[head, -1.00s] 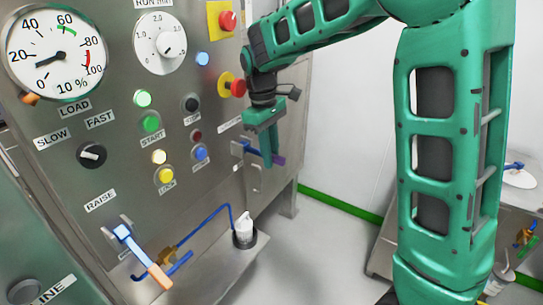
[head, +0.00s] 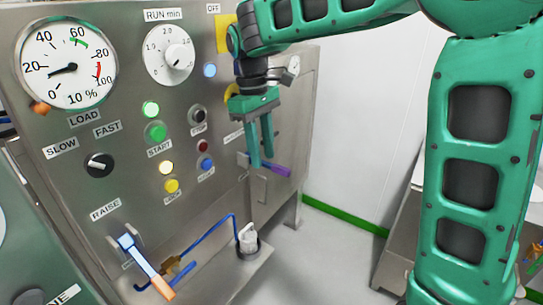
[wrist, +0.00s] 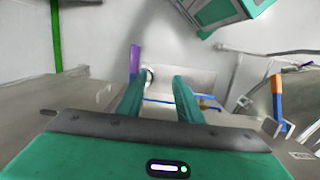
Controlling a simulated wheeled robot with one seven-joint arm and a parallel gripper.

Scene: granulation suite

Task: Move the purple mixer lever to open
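The purple mixer lever (head: 270,170) is on the right part of the steel panel in the head view, a blue bar with a purple end pointing right. My gripper (head: 261,165) hangs in front of it, its two green fingers pointing down and partly covering the bar. In the wrist view the fingers (wrist: 158,95) are apart with nothing held between them. The purple handle (wrist: 135,62) stands just beyond and beside the left fingertip. I cannot tell whether a finger touches it.
A blue lever with an orange end (head: 147,267) is at the panel's lower left. Buttons, a gauge (head: 68,66) and a dial (head: 169,53) cover the panel. A white-topped bottle (head: 248,238) stands on the ledge below.

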